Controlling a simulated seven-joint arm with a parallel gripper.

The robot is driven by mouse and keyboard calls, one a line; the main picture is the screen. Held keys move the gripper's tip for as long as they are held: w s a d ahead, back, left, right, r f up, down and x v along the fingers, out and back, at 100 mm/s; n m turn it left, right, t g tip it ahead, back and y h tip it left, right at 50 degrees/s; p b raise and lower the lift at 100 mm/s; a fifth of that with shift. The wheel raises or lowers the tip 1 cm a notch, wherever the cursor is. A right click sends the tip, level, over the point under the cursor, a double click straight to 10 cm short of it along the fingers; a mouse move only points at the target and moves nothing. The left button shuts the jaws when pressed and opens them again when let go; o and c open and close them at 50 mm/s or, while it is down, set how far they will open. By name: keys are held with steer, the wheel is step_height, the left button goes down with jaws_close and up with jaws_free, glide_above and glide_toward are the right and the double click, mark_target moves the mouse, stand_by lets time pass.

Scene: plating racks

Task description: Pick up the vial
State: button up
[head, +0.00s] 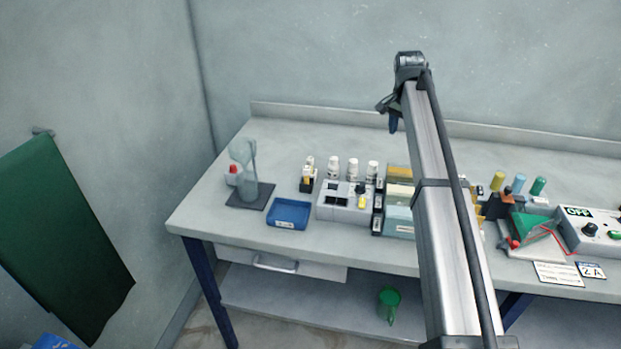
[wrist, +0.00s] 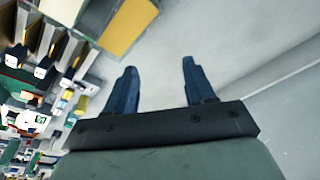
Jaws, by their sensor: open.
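Several small white-capped vials or bottles stand near the back of the bench in the head view, one of them (head: 333,167) left of the others. A smaller vial with a pale cap (head: 308,164) stands in a dark holder left of them. I cannot tell which is the task's vial. My gripper (head: 391,121) is high above the bench, apart from all of them. In the wrist view my gripper (wrist: 159,64) shows two blue fingers spread apart with nothing between them.
On the bench (head: 215,205) are a blue tray (head: 289,213), a grey device (head: 340,208), a dark pad with clear glassware (head: 245,165), yellow and pale tanks (head: 398,222), and coloured cylinders (head: 518,184). My arm hides part of the bench. The back left is clear.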

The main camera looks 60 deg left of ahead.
mark_target(306, 168)
steer(key=s+a+n+g, duration=0.1)
steer(key=s+a, duration=0.3)
steer(key=s, duration=0.4)
steer(key=s+a+n+h, duration=0.1)
steer(key=s+a, duration=0.3)
steer(key=s, duration=0.4)
steer(key=s+a+n+g, duration=0.1)
steer(key=s+a+n, duration=0.1)
steer(key=s+a, duration=0.45)
steer(key=f, duration=0.2)
steer(key=s+d+f, duration=0.1)
steer(key=f, duration=0.2)
steer(key=s+d+f, duration=0.1)
steer(key=f, duration=0.2)
steer(key=shift+s+d+f, duration=0.1)
steer(key=shift+f, duration=1.2)
steer(key=shift+s+f, duration=0.1)
steer(key=shift+f, duration=1.15)
jaws_close()
